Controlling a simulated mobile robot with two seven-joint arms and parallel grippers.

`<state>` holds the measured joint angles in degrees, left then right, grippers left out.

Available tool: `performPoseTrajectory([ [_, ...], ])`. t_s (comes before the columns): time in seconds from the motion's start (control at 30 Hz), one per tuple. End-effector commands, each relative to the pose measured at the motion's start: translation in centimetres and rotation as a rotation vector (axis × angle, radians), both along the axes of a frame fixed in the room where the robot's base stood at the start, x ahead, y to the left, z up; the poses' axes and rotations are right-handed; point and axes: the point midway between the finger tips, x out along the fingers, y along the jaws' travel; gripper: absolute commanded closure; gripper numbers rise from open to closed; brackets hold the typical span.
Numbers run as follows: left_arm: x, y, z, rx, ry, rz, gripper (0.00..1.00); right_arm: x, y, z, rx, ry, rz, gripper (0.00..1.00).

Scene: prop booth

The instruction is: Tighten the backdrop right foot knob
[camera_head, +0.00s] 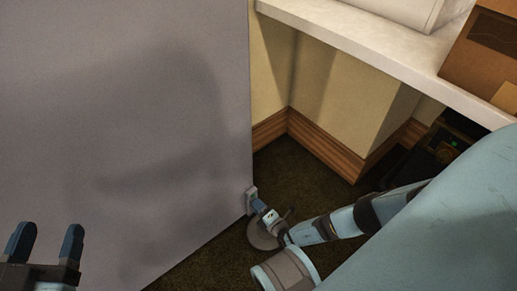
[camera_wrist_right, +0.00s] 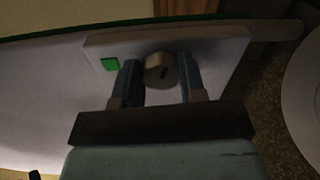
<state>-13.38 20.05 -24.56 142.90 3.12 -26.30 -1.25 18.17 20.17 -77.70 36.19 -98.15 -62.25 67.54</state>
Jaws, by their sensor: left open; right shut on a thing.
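The grey backdrop (camera_head: 130,120) stands upright and fills the left half of the head view. At its lower right edge is a small bracket (camera_head: 251,197). My left gripper (camera_head: 45,243) is open and empty, at the lower left.
A white counter (camera_head: 370,50) with a cardboard box (camera_head: 490,60) overhangs at upper right. A dark device with a green light (camera_head: 447,148) is under it. Wooden baseboard (camera_head: 325,150) lines the wall.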

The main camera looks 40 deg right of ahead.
Motion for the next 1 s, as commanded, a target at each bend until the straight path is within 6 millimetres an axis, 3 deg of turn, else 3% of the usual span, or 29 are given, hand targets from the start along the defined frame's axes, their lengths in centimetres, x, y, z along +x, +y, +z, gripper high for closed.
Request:
performPoseTrajectory([
  [0.03, 0.0, 0.0, 0.0, 0.002, 0.0, -0.001, 0.37, 0.0, 0.0, 0.0, 0.0, 0.001, 0.0, 0.6],
  [0.13, 0.0, 0.0, 0.0, 0.001, 0.0, -0.001, 0.37, 0.0, 0.0, 0.0, -0.001, 0.0, 0.0, 0.37],
  [0.53, 0.0, -0.1, 0.5, -0.014, 0.004, 0.001, 0.37, -1.0, -0.1, 0.1, 0.0, 0.002, 0.001, 0.37],
  [0.73, -0.1, -0.4, 1.0, -0.044, 0.049, -0.003, 0.37, -4.8, -0.4, 0.4, -0.001, 0.003, 0.001, 0.37],
  [1.0, -1.0, -0.8, 0.0, -0.092, 0.147, -0.006, 0.37, -10.8, -0.8, 0.5, 0.0, 0.003, 0.001, 0.37],
])
